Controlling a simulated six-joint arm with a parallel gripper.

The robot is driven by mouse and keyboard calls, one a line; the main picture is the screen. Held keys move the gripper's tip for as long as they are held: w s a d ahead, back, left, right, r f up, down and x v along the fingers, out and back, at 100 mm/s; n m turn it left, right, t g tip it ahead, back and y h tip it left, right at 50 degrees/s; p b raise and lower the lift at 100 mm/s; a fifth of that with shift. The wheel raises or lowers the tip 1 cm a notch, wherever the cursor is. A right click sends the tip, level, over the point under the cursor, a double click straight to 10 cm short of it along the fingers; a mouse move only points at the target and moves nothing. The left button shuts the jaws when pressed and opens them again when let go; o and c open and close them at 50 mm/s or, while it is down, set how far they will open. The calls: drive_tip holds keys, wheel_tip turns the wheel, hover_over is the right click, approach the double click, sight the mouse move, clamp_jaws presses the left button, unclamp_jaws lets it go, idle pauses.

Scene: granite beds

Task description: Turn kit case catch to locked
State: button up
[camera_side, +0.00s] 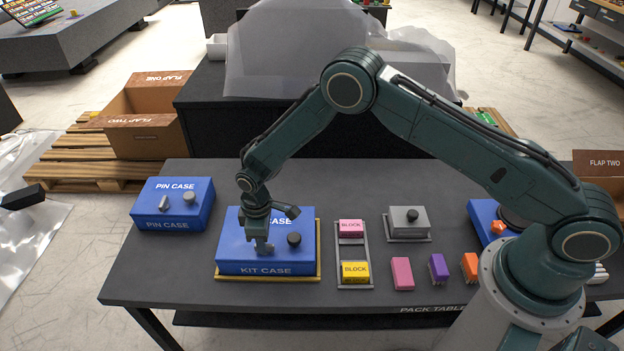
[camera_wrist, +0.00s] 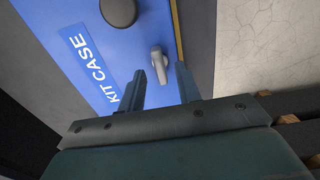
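The blue kit case (camera_side: 236,254) lies on a gold-edged base at the front of the table, its lid printed KIT CASE. It also shows in the wrist view (camera_wrist: 62,28). Its silver catch (camera_wrist: 158,62) is a small lever near the lid's edge, with a round dark knob (camera_wrist: 118,11) on the same lid; the side view also shows the knob (camera_side: 294,239). My gripper (camera_side: 264,248) points down over the lid's front part. In the wrist view my gripper (camera_wrist: 160,76) is open, its fingers apart on either side of the catch. Contact cannot be told.
A blue pin case (camera_side: 150,211) with a catch and knob lies at the left. A block tray (camera_side: 352,253) with pink and yellow blocks stands right of the kit case. A grey lidded box (camera_side: 409,222) and several loose blocks lie farther right. Bare table lies at the front left.

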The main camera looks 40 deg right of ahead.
drive_tip(key=shift+f, duration=0.9)
drive_tip(key=shift+c, duration=0.4)
clamp_jaws()
